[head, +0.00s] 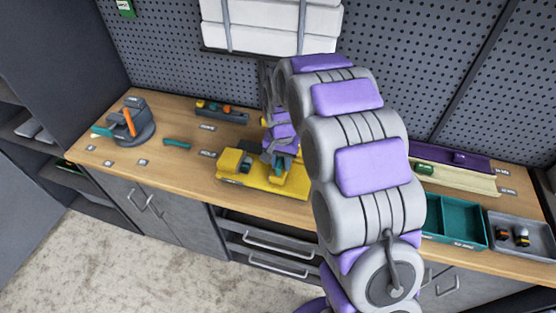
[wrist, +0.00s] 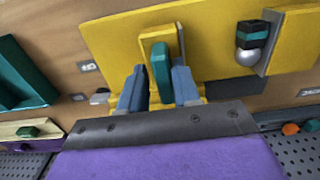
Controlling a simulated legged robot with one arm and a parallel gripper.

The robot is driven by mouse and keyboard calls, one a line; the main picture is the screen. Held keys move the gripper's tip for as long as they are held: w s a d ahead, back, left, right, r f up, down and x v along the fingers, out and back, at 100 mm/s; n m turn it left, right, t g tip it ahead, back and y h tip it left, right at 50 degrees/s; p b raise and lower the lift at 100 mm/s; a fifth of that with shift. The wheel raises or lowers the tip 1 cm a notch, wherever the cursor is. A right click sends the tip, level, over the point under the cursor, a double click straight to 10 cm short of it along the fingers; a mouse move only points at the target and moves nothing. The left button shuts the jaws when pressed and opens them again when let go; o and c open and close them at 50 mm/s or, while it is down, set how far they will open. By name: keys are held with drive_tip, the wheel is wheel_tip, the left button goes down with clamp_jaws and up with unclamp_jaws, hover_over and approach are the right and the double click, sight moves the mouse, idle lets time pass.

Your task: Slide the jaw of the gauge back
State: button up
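The yellow gauge (head: 232,185) lies on the wooden bench in the middle of the head view, and its yellow body (wrist: 110,38) fills the top of the wrist view. A small yellow jaw block (wrist: 148,42) carries an upright teal tab (wrist: 161,66). My gripper (wrist: 160,80) is over the gauge, with one blue-grey finger on each side of the tab. The fingers look open, with narrow gaps beside the tab; contact is not clear. A ball with teal and black bands (wrist: 250,42) sits by a grey plate at the gauge's other part. In the head view my arm hides part of the gauge.
A round grey stand with an orange part (head: 130,122) is at the bench's left. A teal tray (head: 453,228) and a grey tray (head: 523,240) stand at the right. A pegboard (head: 165,45) rises behind. The bench's front edge is close to the gauge.

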sight(282, 160)
drive_tip(key=shift+o, duration=0.8)
drive_tip(key=shift+d, duration=0.15)
drive_tip(key=shift+w+r, duration=0.1)
drive_tip(key=shift+r, duration=0.15)
wheel_tip(282, 160, up, 17)
drive_tip(key=p, duration=0.2)
drive_tip(key=shift+p, duration=0.4)
drive_tip(key=shift+f, duration=0.1)
drive_tip(key=s+d+n, duration=0.1)
drive_tip(key=s+d, duration=0.2)
drive_tip(key=s, duration=0.9)
drive_tip(key=s+d+n+g, duration=0.1)
drive_tip(key=s+d, duration=0.2)
drive_tip(key=s, duration=1)
drive_tip(key=s+d+n, duration=0.2)
drive_tip(key=s+d, duration=0.1)
drive_tip(key=s, duration=0.9)
drive_tip(key=shift+s+d+f+g, duration=0.15)
drive_tip(key=shift+s+f+g, duration=0.05)
drive_tip(key=shift+f+g, duration=0.2)
